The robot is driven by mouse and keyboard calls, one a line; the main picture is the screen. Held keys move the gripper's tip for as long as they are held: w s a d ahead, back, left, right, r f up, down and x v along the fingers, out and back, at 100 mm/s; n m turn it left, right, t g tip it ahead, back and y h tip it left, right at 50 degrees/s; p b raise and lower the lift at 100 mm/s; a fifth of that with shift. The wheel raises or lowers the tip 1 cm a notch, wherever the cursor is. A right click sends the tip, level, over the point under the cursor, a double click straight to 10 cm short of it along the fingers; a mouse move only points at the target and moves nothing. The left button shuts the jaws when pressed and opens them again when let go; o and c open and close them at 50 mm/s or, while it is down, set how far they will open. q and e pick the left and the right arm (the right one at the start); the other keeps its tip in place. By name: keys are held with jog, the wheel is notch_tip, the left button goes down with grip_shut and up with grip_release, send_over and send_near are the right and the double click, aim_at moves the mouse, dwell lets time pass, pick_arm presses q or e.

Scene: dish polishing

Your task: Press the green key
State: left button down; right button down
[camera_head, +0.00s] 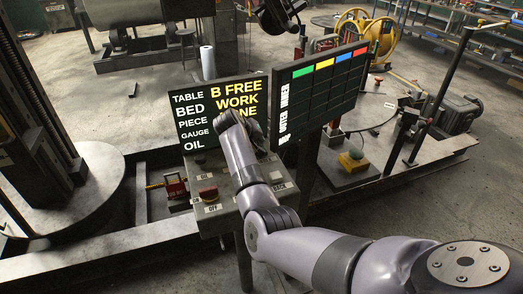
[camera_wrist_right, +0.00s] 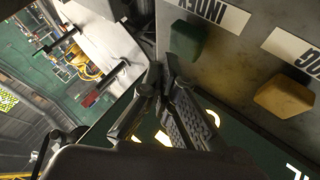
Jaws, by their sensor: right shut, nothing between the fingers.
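The green key (camera_wrist_right: 187,41) is a small block on a grey panel (camera_wrist_right: 236,62) beside an upside-down INDEX label (camera_wrist_right: 212,14) in the right wrist view. My right gripper (camera_wrist_right: 161,76) is shut and empty. In that view its fingertips are just below and left of the green key, with a visible gap in the picture; their depth to the panel is hard to judge. A yellow key (camera_wrist_right: 286,96) is farther right on the same panel. In the head view my right arm reaches over the control console (camera_head: 222,213), and its fingers and the green key are hidden. My left gripper is not in view.
A text board (camera_head: 194,128) and a board with coloured headers (camera_head: 317,88) stand behind the console. A red knob (camera_head: 208,193) is on the console.

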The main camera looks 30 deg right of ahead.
jog(key=shift+f, duration=0.1)
dwell(0.3)
jog(key=shift+f, duration=0.35)
jog(key=shift+f+b, duration=0.45)
jog(key=shift+f, duration=0.1)
dwell(0.9)
jog(key=shift+r, duration=0.15)
jog(key=shift+r+p, duration=0.85)
jog(key=shift+p, duration=0.05)
notch_tip(320, 180, up, 5)
jog(key=p, duration=0.4)
dwell(4.1)
